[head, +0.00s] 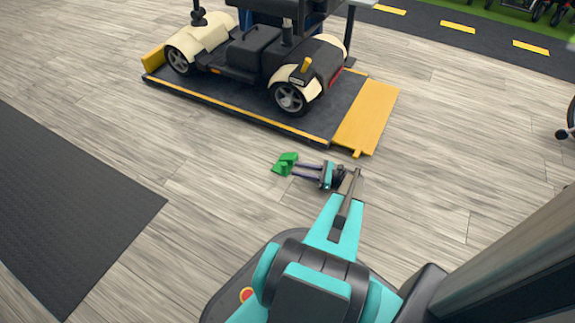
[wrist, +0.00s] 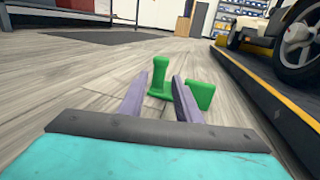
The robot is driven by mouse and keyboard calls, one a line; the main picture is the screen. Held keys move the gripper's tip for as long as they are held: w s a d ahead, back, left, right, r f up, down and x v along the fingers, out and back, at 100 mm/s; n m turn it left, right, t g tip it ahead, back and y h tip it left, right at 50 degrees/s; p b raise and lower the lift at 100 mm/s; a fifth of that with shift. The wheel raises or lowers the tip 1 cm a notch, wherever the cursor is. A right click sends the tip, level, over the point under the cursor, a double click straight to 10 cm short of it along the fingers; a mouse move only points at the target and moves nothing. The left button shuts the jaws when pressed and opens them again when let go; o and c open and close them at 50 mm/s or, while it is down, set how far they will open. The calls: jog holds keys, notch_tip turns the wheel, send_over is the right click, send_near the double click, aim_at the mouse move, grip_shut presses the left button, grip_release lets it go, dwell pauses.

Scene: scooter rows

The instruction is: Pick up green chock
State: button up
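The green chock (head: 285,163) lies on the wooden floor, just in front of the yellow-edged platform. My gripper (head: 295,171) is low over the floor with its two purple fingers reaching toward the chock, tips close to it. In the wrist view the chock (wrist: 159,78) shows an upright green part between the open fingers and another green part outside the right finger. The right finger hides the middle of the chock. I cannot tell whether the fingers touch it.
A cream and black scooter (head: 272,60) stands on a dark platform with a yellow ramp (head: 369,115) just beyond the chock. A dark mat (head: 70,205) lies at the left. The floor between mat and platform is clear.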

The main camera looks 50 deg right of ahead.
aim_at(284, 168)
jog(key=shift+w+a+f, duration=0.25)
jog(key=shift+w+a, duration=0.05)
jog(key=shift+w, duration=0.25)
jog(key=b+x, duration=0.3)
jog(key=x, duration=0.2)
jog(key=shift+a, duration=0.1)
jog(key=shift+w+a, duration=0.25)
jog(key=shift+w, duration=0.3)
grip_shut()
